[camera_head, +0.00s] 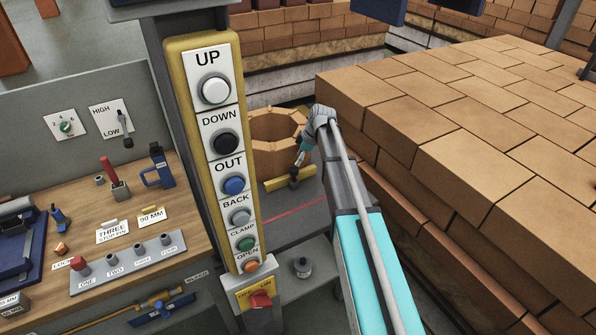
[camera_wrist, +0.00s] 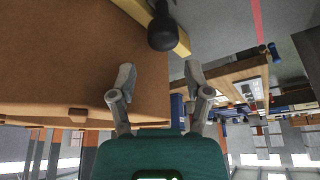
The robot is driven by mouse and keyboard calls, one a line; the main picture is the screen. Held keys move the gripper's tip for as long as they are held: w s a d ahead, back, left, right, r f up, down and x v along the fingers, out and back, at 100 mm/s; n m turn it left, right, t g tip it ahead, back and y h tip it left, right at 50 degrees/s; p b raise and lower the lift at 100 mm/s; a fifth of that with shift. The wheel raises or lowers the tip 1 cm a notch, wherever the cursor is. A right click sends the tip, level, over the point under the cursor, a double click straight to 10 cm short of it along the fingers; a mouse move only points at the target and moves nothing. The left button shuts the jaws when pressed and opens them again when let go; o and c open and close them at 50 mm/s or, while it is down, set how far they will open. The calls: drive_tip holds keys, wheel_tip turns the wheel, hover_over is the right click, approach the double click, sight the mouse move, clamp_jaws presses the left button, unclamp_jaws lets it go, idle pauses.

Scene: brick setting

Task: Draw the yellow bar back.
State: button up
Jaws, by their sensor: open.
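The yellow bar (camera_head: 276,184) lies on a grey surface in front of a ring of tan bricks, with a black knob (camera_head: 294,176) standing on it. In the wrist view the yellow bar (camera_wrist: 183,46) shows at the top, partly covered by the round black knob (camera_wrist: 162,32). My gripper (camera_head: 300,157) is just above and beside the knob in the head view. In the wrist view my gripper (camera_wrist: 159,74) is open, its two fingers spread and pointing towards the knob, with nothing between them. I cannot tell the exact gap to the knob.
A yellow-edged button panel (camera_head: 172,100) stands left of my arm. A large brick stack (camera_head: 450,130) rises close on the right. The brick ring (camera_head: 272,126) is directly behind the bar. A wooden bench (camera_head: 130,195) with levers and labels is at left.

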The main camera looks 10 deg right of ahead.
sight(294, 167)
drive_tip(key=shift+b+x, duration=1.95)
drive_tip(key=shift+x, duration=0.5)
drive_tip(key=shift+c, duration=0.3)
drive_tip(key=shift+r, duration=0.1)
clamp_jaws()
